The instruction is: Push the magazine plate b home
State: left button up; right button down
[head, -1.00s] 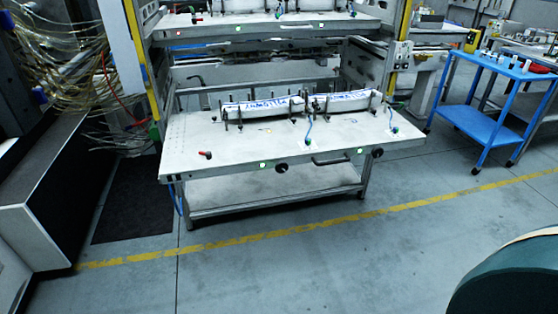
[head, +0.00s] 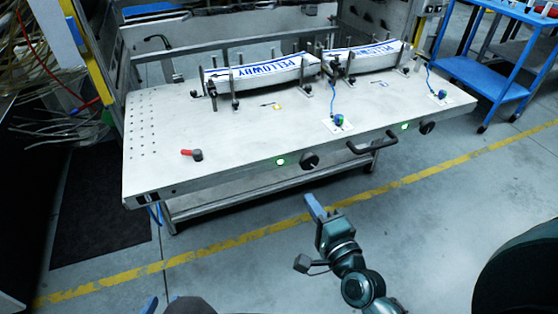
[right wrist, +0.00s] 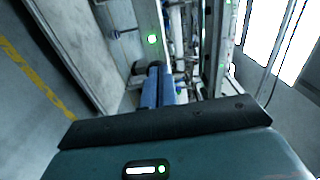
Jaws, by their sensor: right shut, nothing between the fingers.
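The white magazine plate (head: 240,135) juts out of the rack toward me in the head view. I read no letter on it, so I cannot confirm it is plate b. Its front has a dark bar handle (head: 372,143), two black knobs and two green-lit buttons. My right gripper (head: 312,205) is shut and empty, in front of and below the plate's front edge, apart from it. Its blue fingers (right wrist: 158,88) are together in the right wrist view. Only a blue tip of my left gripper (head: 150,304) shows at the bottom edge; its opening is hidden.
Two label stacks (head: 262,72) (head: 365,57) stand between posts on the plate. A red-handled lever (head: 191,153) sits near its front left. A blue cart (head: 480,75) stands at right, loose cables (head: 45,90) hang at left. The floor before the plate is clear.

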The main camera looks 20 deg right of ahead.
send_near(284, 155)
jog(key=shift+m, duration=0.3)
jog(key=w, duration=0.6)
jog(key=shift+a, duration=0.35)
jog(key=shift+w, duration=0.4)
jog(key=shift+w, duration=0.15)
